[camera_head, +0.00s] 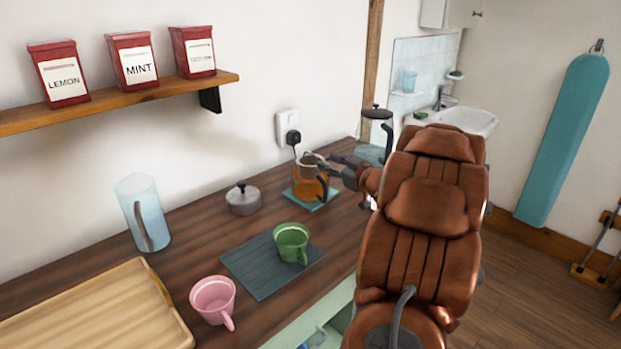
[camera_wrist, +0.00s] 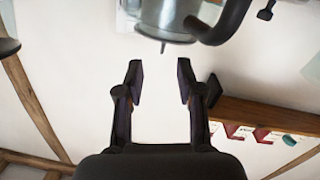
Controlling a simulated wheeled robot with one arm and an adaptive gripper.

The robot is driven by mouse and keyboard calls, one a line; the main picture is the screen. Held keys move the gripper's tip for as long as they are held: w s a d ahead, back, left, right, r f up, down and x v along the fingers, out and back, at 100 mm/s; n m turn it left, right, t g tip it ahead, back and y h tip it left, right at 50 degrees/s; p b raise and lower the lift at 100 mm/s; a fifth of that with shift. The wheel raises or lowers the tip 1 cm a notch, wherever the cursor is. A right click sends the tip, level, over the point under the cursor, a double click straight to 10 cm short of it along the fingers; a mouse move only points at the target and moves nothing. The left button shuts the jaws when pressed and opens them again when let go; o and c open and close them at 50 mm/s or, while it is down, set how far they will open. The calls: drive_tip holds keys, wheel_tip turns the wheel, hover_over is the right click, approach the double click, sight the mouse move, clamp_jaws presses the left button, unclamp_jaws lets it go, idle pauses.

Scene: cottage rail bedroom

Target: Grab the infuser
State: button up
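A glass teapot (camera_head: 306,187) with amber liquid and a dark handle stands on a teal coaster (camera_head: 325,203) near the wall. I cannot make out a separate infuser in the head view; one may be inside the pot. My gripper (camera_head: 337,166) is just right of the pot's upper part. In the wrist view, my gripper (camera_wrist: 160,80) is open with nothing between its fingers. A grey, metallic-looking vessel (camera_wrist: 168,18) with a thick dark handle (camera_wrist: 222,26) shows beyond the fingertips, cut off by the top edge. I cannot tell whether its grey part is the infuser.
A grey lid (camera_head: 243,203) lies left of the pot. A green cup (camera_head: 291,243), pink cup (camera_head: 213,300), blue pitcher (camera_head: 146,215) and wooden tray (camera_head: 90,315) share the counter. A glass press (camera_head: 377,130) stands behind my arm. A shelf (camera_head: 130,97) holds red tins above.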

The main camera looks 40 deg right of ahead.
sight(306, 152)
drive_tip(key=shift+t+y, duration=0.4)
drive_tip(key=shift+y, duration=0.3)
drive_tip(key=w+p, duration=0.1)
drive_tip(key=w, duration=0.9)
drive_tip(key=shift+d+f+p, duration=0.2)
drive_tip(key=shift+p, duration=0.15)
clamp_jaws()
